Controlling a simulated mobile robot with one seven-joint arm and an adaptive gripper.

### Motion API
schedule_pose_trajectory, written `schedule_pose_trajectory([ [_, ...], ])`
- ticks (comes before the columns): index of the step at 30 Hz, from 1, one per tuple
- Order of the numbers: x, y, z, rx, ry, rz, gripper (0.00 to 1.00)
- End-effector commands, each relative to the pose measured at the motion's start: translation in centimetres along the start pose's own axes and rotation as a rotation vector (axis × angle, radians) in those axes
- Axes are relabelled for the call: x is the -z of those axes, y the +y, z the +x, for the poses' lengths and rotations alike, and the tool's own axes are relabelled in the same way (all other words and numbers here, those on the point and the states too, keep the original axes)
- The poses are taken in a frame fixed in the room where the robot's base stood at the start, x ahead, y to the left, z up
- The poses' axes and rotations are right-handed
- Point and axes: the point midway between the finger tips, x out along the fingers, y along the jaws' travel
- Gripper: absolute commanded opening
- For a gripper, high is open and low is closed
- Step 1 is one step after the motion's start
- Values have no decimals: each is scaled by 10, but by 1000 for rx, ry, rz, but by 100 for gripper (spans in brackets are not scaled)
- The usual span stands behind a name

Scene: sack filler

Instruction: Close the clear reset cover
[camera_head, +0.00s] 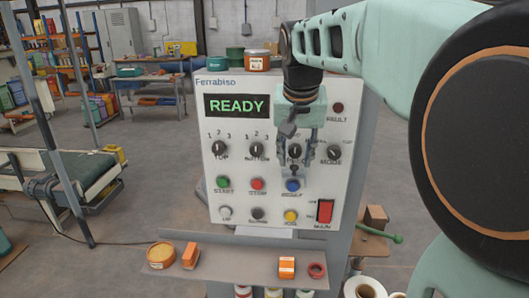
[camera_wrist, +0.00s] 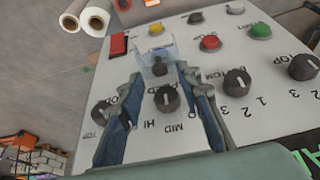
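The clear reset cover (camera_wrist: 153,52) shows in the wrist view as a see-through box over the blue RESET button, with a dark knob (camera_wrist: 158,68) on it. It appears raised, sticking out from the panel, but its exact angle is hard to tell. In the head view the blue RESET button (camera_head: 292,185) sits in the lower half of the panel, and the cover is barely visible. My gripper (camera_head: 295,170) is in front of the panel just above this button. In the wrist view its fingers (camera_wrist: 170,86) are apart, with nothing visibly gripped between them.
The white panel (camera_head: 240,140) reads READY. Rotary knobs, such as the MODE knob (camera_head: 334,153), and several buttons surround the gripper. A red MAIN switch (camera_head: 325,211) is at lower right. My arm covers the panel's upper right.

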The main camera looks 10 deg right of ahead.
Motion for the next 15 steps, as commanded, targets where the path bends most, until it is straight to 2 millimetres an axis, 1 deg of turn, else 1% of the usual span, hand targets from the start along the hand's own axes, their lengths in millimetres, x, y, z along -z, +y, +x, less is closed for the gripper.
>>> schedule_pose_trajectory([
  [1,0,0,6,-1,-2,0,32],
  [6,0,0,17,0,1,0,32],
  [14,0,0,19,0,1,0,32],
  [15,0,0,18,0,1,0,30],
])
